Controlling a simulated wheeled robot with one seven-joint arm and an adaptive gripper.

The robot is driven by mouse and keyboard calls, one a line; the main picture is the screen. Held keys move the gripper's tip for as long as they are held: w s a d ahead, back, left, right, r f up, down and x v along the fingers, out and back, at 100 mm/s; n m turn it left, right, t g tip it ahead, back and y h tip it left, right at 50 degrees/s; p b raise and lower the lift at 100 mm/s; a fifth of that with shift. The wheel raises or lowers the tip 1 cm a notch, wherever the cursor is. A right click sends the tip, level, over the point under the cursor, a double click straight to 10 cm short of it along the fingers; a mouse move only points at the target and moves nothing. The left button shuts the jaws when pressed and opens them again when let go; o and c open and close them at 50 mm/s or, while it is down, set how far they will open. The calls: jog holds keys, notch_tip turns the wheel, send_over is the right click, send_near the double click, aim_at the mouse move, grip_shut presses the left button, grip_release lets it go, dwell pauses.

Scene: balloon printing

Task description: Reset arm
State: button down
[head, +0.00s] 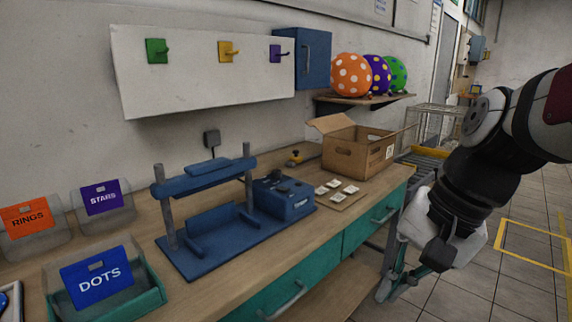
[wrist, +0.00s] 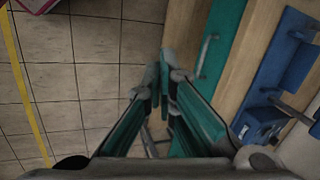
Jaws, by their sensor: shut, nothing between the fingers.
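My arm comes in from the right of the head view. My gripper (head: 388,284) hangs off the right end of the workbench (head: 232,293), in front of it and apart from it. In the wrist view my gripper (wrist: 160,92) points down past the bench front, its fingertips together with nothing between them. The tiled floor (wrist: 75,85) lies below and to the left of the fingers.
The blue press (head: 210,245) stands on the bench, also at the right of the wrist view (wrist: 270,75). An open cardboard box (head: 358,158), label cards (head: 338,190) and a DOTS bin (head: 150,301) share the bench. Dotted balloons (head: 352,75) sit on a shelf.

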jog(key=s+d+f+n+h, duration=0.1)
jog(key=s+d+n+h, duration=0.15)
jog(key=s, duration=0.55)
jog(key=s+d+f+n+h, duration=0.1)
jog(key=s+n, duration=0.3)
jog(key=s, duration=0.3)
notch_tip(320, 180, up, 14)
jog(key=t+p, duration=0.2)
jog(key=p, duration=1)
jog(key=shift+s+d, duration=0.25)
jog(key=shift+d, duration=0.15)
